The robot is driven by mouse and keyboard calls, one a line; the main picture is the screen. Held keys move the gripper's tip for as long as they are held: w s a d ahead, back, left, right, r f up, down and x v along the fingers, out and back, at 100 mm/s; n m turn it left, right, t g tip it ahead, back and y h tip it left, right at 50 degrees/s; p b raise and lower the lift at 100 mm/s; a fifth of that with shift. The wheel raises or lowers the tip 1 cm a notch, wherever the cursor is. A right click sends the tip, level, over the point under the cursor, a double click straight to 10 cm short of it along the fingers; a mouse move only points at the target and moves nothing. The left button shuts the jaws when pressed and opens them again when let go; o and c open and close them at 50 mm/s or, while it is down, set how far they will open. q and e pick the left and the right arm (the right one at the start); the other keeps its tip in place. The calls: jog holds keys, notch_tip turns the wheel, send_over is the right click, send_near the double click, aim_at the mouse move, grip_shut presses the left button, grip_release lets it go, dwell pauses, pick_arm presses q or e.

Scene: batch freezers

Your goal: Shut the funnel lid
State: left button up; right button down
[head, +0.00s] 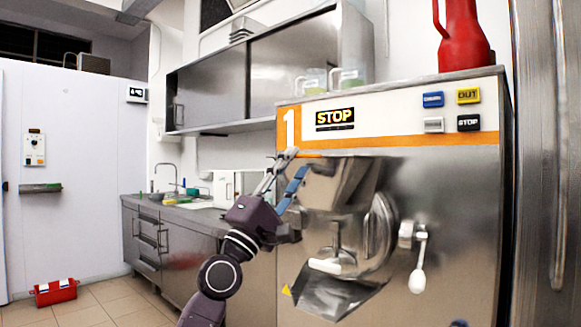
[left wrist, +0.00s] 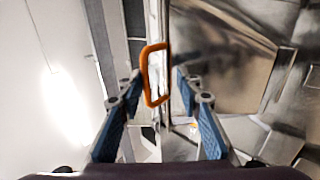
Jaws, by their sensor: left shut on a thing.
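The funnel (head: 340,183) is a steel hopper on the front of the batch freezer, under the orange stripe. Its lid is hard to tell apart from the shiny steel around it. My left gripper (head: 288,168) is at the funnel's upper left side, its blue-padded fingers pointing up. In the left wrist view, the two fingers (left wrist: 158,88) stand apart on either side of an orange loop (left wrist: 146,75). The gripper is shut on a part of the lid, but the contact is not clear.
The batch freezer (head: 440,175) has a round steel door, a white-knobbed lever (head: 417,280) and an outlet chute (head: 335,298). A red jug (head: 462,40) and clear measuring jugs (head: 312,82) stand above. A sink counter (head: 175,215) and a red box (head: 55,292) are left.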

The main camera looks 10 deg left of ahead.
pick_arm(q)
jog(key=shift+w+f, duration=0.25)
jog(key=shift+f, duration=0.1)
jog(key=v, duration=1.1)
jog(key=shift+s+a, duration=0.2)
jog(key=shift+s, duration=0.25)
